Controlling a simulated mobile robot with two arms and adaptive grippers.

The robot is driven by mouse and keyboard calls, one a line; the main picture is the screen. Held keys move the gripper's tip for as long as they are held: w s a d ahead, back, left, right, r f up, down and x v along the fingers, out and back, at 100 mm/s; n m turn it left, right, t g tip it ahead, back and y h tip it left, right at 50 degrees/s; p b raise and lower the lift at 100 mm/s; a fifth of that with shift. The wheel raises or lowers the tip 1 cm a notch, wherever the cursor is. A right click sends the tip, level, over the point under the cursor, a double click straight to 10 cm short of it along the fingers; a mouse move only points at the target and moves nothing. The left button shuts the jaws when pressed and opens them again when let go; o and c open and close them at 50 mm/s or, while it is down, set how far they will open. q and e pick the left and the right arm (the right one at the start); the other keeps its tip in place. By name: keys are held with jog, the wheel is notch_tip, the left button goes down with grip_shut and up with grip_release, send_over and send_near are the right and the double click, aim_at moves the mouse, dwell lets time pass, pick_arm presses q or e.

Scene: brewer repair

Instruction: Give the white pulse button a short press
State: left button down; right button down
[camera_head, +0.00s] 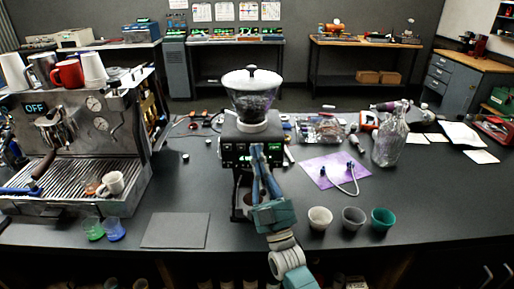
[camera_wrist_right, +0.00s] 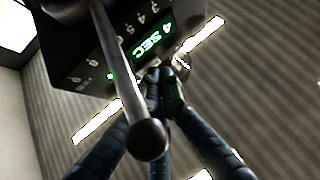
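The grinder (camera_head: 232,138) stands on the dark counter with a clear, lidded hopper on top and lit green readouts on its front panel. My right gripper (camera_head: 262,150) reaches up to this panel from below, its blue fingers close together. In the right wrist view its fingertips (camera_wrist_right: 166,80) meet beside the green "4 SEC" display (camera_wrist_right: 153,41), at the panel's edge. I cannot make out the white pulse button; the fingertips may hide it. Whether they touch the panel is unclear. A metal lever with a dark ball end (camera_wrist_right: 148,139) crosses the foreground. My left gripper is not in view.
An espresso machine (camera_head: 112,150) stands at left. White, grey and teal cups (camera_head: 383,219) stand right of my right arm. A flat grey mat (camera_head: 175,230) lies front left.

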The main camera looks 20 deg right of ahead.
jog(key=shift+s, duration=0.15)
jog(key=shift+s+a+p, duration=0.2)
jog(key=shift+s+p, duration=0.1)
jog(key=shift+s, duration=0.25)
jog(key=s+p, duration=0.1)
jog(key=s, duration=0.1)
jog(key=s+a+p, duration=0.1)
jog(key=s, duration=0.1)
jog(key=shift+s+a, duration=0.2)
jog(key=shift+s, duration=0.2)
dwell(0.4)
